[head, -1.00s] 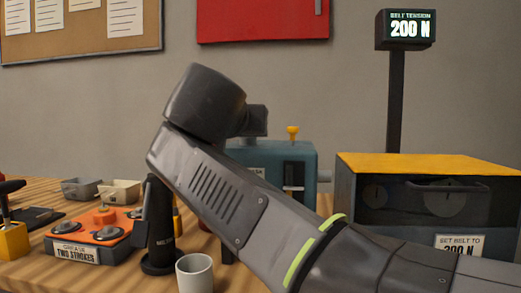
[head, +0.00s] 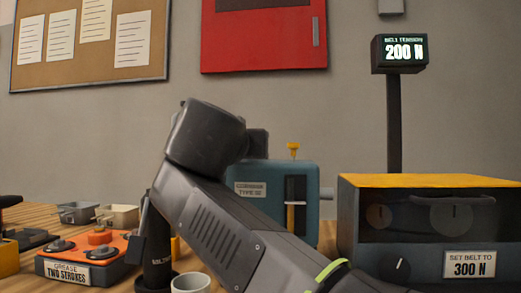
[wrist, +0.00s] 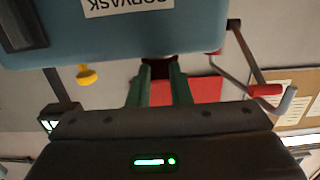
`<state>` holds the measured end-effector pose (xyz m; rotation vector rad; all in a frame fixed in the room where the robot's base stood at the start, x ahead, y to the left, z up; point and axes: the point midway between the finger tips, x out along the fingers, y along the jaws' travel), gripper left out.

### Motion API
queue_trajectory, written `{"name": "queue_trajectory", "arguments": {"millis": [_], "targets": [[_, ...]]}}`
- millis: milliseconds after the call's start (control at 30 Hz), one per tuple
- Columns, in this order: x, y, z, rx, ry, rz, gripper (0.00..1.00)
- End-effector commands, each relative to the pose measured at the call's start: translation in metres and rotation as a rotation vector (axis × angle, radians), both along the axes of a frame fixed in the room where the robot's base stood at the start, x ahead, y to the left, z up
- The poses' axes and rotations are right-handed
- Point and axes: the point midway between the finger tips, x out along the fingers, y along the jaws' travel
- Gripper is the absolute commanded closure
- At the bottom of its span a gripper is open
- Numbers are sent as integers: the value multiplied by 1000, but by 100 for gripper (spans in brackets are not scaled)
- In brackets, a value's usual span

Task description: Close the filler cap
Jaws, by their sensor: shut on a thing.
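The teal machine housing (head: 316,200) stands on the bench behind my arm, with a label on its front and a yellow knob (head: 293,151) on top. In the upside-down wrist view, the housing (wrist: 120,35) fills the upper part and the yellow knob (wrist: 88,75) shows at left. My gripper (wrist: 158,78) has its green fingers at the top edge of the housing, shut on a small dark part (wrist: 158,66) there. That part is mostly hidden, and I cannot tell whether it is the filler cap. My arm hides the gripper in the head view.
A crank with a red grip (wrist: 264,91) is beside my gripper. A yellow-topped box (head: 425,181) stands at right, below a display (head: 399,53) reading 200 N. An orange grease unit (head: 90,255), a dark cylinder (head: 157,250) and a cup (head: 190,284) are at left.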

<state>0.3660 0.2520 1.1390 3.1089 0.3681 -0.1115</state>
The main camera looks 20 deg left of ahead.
Motion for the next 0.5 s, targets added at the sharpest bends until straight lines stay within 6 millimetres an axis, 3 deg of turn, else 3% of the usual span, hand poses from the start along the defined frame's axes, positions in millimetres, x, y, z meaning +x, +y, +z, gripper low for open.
{"name": "queue_trajectory", "arguments": {"millis": [33,67,133,500], "targets": [[0,0,1,0,-1,0,100],[0,0,1,0,-1,0,76],[0,0,1,0,-1,0,62],[-2,0,1,0,0,1,60]]}}
